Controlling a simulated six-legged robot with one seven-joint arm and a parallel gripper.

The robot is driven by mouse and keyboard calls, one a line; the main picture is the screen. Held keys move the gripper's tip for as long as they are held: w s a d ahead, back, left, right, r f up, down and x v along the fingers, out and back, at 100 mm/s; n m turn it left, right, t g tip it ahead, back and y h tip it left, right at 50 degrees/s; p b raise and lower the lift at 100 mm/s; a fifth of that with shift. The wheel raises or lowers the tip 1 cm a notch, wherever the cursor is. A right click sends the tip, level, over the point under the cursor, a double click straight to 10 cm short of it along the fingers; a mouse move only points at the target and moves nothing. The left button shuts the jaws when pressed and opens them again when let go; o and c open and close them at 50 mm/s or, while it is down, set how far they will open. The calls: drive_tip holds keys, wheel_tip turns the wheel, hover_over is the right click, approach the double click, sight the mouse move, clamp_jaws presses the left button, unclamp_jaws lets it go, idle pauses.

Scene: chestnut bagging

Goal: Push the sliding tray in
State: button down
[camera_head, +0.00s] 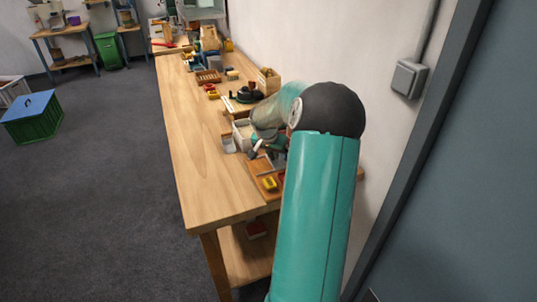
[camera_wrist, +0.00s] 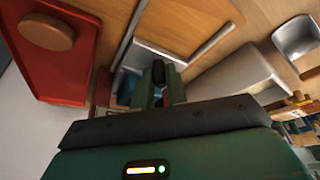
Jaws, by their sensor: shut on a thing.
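In the wrist view, what looks like the sliding tray (camera_wrist: 160,53) shows as a pale, thin rim around a wood-coloured floor, just beyond my fingers. My gripper (camera_wrist: 158,84) points at the near side of this rim. Its dark green fingers are close together, and the grip seems to be at the tray's near edge. The exact contact is hidden by the fingers and the wrist housing. In the head view my gripper (camera_head: 268,151) is low over the right side of the bench, and my arm covers much of the area around it.
A red tray with a round wooden piece (camera_wrist: 45,32) lies left in the wrist view. A pale box (camera_wrist: 238,75) and a metal bin (camera_wrist: 306,32) stand to the right. The wooden bench (camera_head: 190,120) has clear surface along its left side; a wall (camera_head: 290,45) bounds its right.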

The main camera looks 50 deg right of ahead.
drive_tip(key=shift+s+d, duration=0.5)
drive_tip(key=shift+d, duration=0.4)
drive_tip(key=c, duration=1.7)
unclamp_jaws()
drive_tip(key=shift+a+r, duration=0.1)
drive_tip(key=shift+r, duration=0.05)
drive_tip(key=v, duration=1.3)
drive_tip(key=shift+a+r, duration=0.15)
drive_tip(key=shift+r, duration=0.05)
drive_tip(key=shift+s, duration=0.1)
